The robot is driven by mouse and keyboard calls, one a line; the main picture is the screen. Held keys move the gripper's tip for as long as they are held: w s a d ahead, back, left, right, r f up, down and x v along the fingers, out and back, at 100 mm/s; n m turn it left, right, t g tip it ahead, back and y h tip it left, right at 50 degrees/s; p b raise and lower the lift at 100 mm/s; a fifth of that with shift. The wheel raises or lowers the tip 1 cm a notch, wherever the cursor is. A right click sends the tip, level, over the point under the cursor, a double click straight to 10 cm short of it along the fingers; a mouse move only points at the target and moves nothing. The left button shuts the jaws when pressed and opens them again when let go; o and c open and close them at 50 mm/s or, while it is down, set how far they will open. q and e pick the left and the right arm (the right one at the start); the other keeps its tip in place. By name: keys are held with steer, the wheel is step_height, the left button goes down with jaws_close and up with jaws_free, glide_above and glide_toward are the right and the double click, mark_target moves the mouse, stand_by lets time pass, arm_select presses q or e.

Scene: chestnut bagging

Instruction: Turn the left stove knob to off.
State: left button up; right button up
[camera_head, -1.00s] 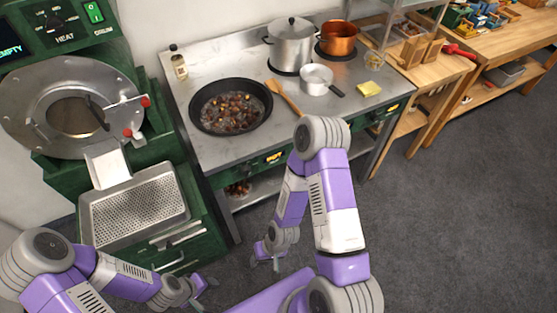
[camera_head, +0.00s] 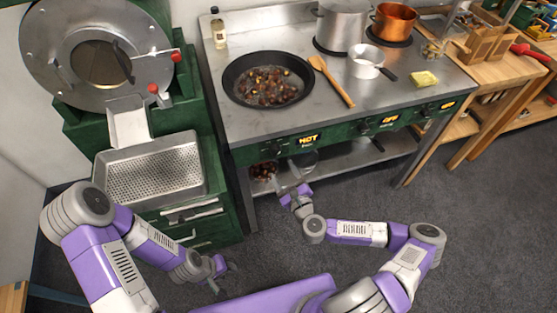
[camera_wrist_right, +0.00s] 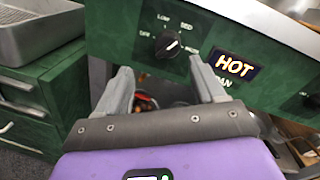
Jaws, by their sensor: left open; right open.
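The left stove knob (camera_wrist_right: 168,44) is black, on the green front panel, with OFF, LOW and MED marks around it. Its white pointer mark seems to face right, away from OFF; the label there is partly hidden by a finger. Beside it a lit display (camera_wrist_right: 236,67) reads HOT, with PAN below; it also shows in the head view (camera_head: 309,140). My right gripper (camera_wrist_right: 161,72) is open and empty, its fingertips just below and either side of the knob, apart from it. In the head view the right gripper (camera_head: 293,174) is under the stove's front edge. My left gripper (camera_head: 222,277) is open, low and far from the stove.
A pan of chestnuts (camera_head: 268,81) sits on the stove above the knob. A wooden spoon (camera_head: 331,81), pots and a sponge (camera_head: 424,79) are further right. The green roaster (camera_head: 87,133) with a perforated tray (camera_head: 152,172) stands left. The floor in front is clear.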

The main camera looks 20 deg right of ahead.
mark_target(276, 151)
steer(key=w+b, duration=0.1)
steer(key=w, duration=0.6)
steer(key=shift+w+m+h, duration=0.3)
steer(key=shift+w+m, duration=0.05)
steer(key=shift+m, duration=0.05)
steer(key=shift+r, duration=0.1)
steer(key=c, duration=1.1)
steer(key=shift+o, duration=0.2)
